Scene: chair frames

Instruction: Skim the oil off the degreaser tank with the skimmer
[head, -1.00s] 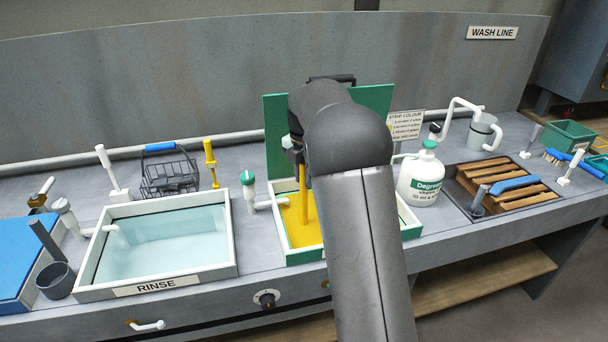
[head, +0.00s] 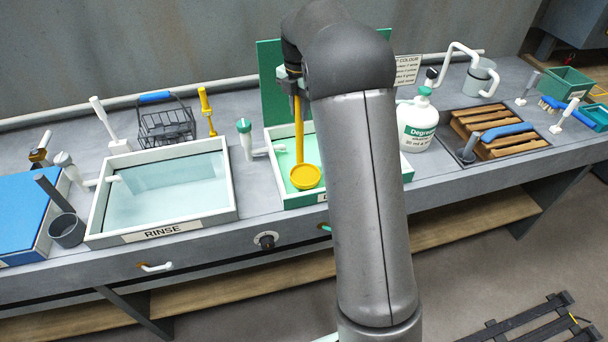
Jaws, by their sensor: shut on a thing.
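The degreaser tank (head: 273,174) is a white-rimmed, green-fronted basin in the middle of the bench, partly hidden by my arm. The liquid (head: 288,160) that shows in it is pale green. The skimmer (head: 299,130) is yellow, with a long upright handle and a round bowl (head: 306,177) at its lower end. My gripper (head: 296,88) is above the tank, shut on the top of the skimmer's handle. The bowl is over the front part of the tank; I cannot tell whether it touches the liquid.
The rinse tank (head: 228,205) stands to the left, with a wire basket (head: 166,126) behind it. A white tap (head: 246,140) stands between the tanks. A degreaser jug (head: 418,124) and a wooden-slatted drain (head: 495,133) are to the right. A green panel (head: 269,80) stands behind the tank.

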